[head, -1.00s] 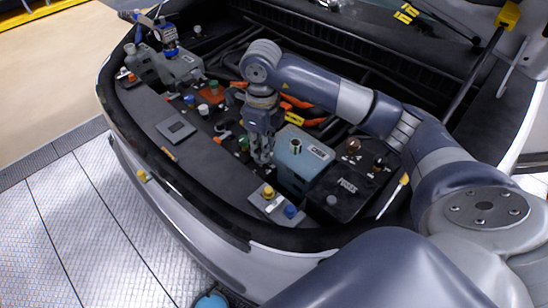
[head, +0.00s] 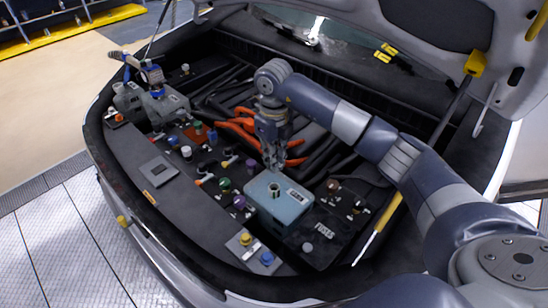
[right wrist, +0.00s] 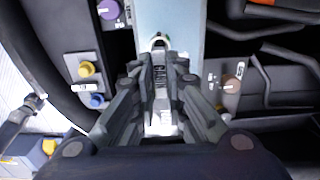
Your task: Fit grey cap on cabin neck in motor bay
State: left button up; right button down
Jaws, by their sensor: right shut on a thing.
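The pale blue tank (head: 283,209) in the motor bay has a label on top, too small to read surely. Its round open neck (head: 273,188) stands up from the top; it also shows in the right wrist view (right wrist: 159,40). My right gripper (head: 274,167) points down just behind the neck, close to it in the picture. I cannot tell the gap. My left gripper is not in view.
A fuse box (head: 318,236) adjoins the tank. Yellow (head: 246,239) and blue (head: 267,258) caps sit at the front, a purple cap (head: 239,202) left of the tank. Orange cables (head: 238,127) lie behind. The raised hood (head: 440,30) hangs above.

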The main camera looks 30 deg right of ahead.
jog(key=shift+f+b, duration=1)
jog(key=shift+f, duration=0.4)
jog(key=shift+f+b, duration=1.05)
jog(key=shift+f, duration=0.45)
jog(key=shift+f+b, duration=1.3)
jog(key=shift+f, duration=0.1)
jog(key=c, duration=2.1)
grip_release()
jog(key=o, duration=0.5)
jog(key=shift+o, duration=0.2)
